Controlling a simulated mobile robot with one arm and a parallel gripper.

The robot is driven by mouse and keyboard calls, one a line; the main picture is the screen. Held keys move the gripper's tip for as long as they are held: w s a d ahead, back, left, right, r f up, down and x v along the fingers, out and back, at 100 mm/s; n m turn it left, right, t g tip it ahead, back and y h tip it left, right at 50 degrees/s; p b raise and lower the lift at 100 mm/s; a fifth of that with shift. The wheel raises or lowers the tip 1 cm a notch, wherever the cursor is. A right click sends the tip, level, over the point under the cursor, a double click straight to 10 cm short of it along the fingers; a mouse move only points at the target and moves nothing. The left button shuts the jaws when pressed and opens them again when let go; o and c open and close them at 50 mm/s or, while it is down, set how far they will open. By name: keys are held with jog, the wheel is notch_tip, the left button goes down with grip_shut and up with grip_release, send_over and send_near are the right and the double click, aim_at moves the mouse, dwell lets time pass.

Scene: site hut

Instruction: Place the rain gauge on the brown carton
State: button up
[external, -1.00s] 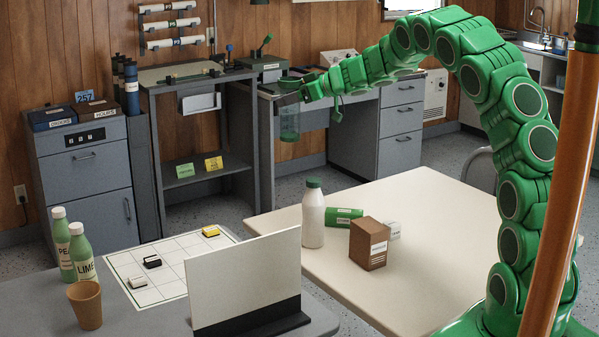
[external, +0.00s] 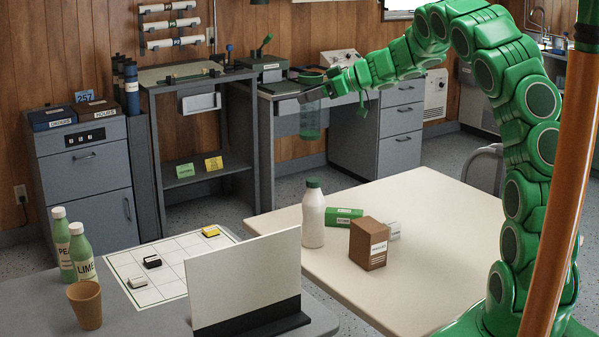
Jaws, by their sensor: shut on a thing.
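The rain gauge (external: 310,123), a see-through green cylinder, hangs upright from my gripper (external: 311,92), which is shut on its upper part. The gripper and gauge are in the air, above and to the left of the brown carton in the picture.
A white bottle with a green cap (external: 313,220), a green box (external: 343,217) and a small white box (external: 393,231) stand close around the carton. A white upright panel (external: 243,278) is on the grey table at the front. The cream table's right side is free.

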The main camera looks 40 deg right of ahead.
jog(key=s+d+n+g+y, duration=0.2)
jog(key=s+n, duration=0.1)
jog(key=s, duration=3.3)
jog(key=w+f, duration=1.3)
jog(key=shift+w+d+f, duration=0.3)
jog(key=shift+d+f, duration=0.05)
jog(key=shift+d, duration=0.1)
jog(key=shift+f, duration=0.1)
jog(key=shift+w+f, duration=0.15)
jog(key=shift+f, duration=1.65)
